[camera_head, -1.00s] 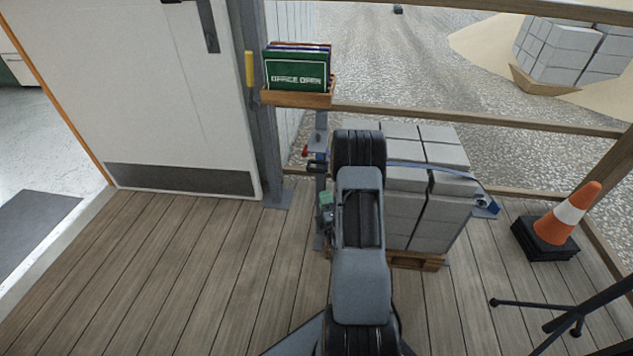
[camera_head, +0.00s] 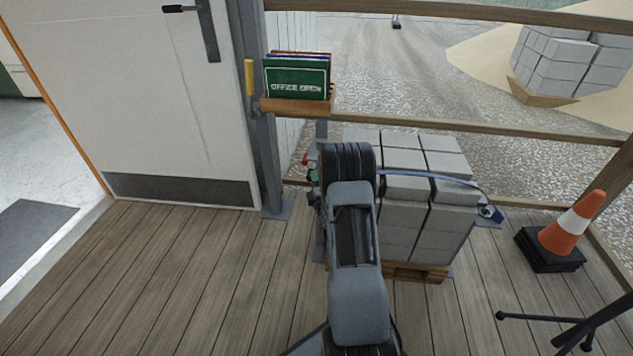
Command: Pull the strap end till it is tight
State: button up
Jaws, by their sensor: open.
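A blue strap (camera_head: 425,177) runs across the stack of grey blocks (camera_head: 405,215), which stands on a wooden pallet (camera_head: 418,272). On the right the strap comes down to a small blue fitting (camera_head: 490,212) on a grey bracket beside the stack. Its left part goes out of sight behind my arm. I cannot make out a loose strap end. A grey post stands left of the stack, with small red (camera_head: 305,160) and green parts near my arm, too small to tell apart. My arm covers the middle of the view and hides my gripper.
A sign rack (camera_head: 296,105) with an "OFFICE OPEN" board hangs by the white door (camera_head: 130,90). Wooden rails (camera_head: 480,132) run behind the stack. A traffic cone (camera_head: 567,228) on black bases and dark tripod-like legs (camera_head: 540,318) are at right. The left deck is clear.

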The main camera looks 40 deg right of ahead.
jog(key=shift+w+d, duration=0.1)
jog(key=shift+w, duration=0.1)
jog(key=shift+c, duration=0.2)
grip_shut()
dwell(0.4)
